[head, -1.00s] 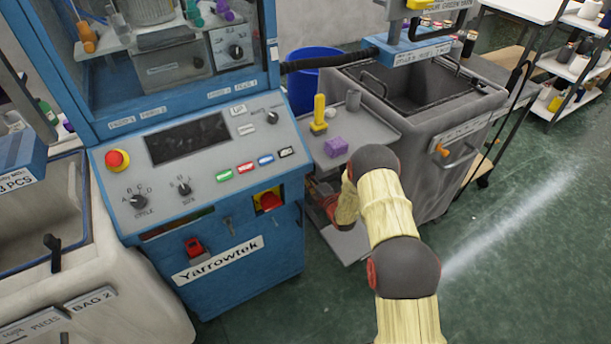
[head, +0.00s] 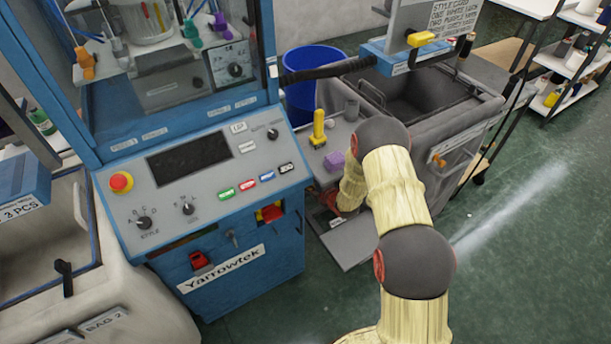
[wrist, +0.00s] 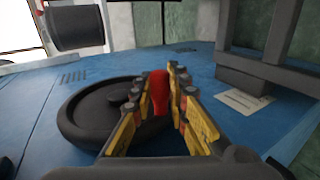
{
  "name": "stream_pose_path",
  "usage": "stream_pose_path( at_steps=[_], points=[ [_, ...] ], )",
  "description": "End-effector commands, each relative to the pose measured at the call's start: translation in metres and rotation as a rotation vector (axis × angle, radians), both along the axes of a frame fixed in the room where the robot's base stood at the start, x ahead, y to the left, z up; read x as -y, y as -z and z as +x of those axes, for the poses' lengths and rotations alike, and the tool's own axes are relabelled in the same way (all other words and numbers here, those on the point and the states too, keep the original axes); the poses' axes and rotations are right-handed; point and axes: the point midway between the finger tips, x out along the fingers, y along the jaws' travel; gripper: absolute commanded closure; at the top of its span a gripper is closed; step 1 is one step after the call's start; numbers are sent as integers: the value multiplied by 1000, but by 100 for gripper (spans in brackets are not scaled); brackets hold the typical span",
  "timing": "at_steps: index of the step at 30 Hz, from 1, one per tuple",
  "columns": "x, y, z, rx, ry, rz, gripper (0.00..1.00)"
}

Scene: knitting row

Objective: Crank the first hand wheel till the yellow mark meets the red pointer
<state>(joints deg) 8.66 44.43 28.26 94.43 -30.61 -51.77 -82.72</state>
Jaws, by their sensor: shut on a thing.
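In the wrist view a black hand wheel (wrist: 90,115) lies on a blue machine face. A red handle (wrist: 160,92) stands up from the wheel's right side. My gripper (wrist: 158,84), with yellow-padded fingers, is shut on the red handle, one finger on each side. The fingers cover the wheel's right part. I cannot make out the yellow mark or a separate red pointer. In the head view the wheel and my gripper are hidden; my arm reaches down beside the blue Yarrowtek machine (head: 235,272).
A grey bin (head: 455,140) and blue bucket (head: 312,85) stand behind. In the wrist view a dark frame (wrist: 275,55) and a pale label (wrist: 248,103) lie right of the wheel.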

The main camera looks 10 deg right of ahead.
Motion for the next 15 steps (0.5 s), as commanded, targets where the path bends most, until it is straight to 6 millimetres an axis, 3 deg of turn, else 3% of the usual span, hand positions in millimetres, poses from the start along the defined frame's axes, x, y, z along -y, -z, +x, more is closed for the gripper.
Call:
stream_pose_path(
  at_steps=[15],
  points=[
    [3,-28,-10,9,2,4,100]
  ],
)
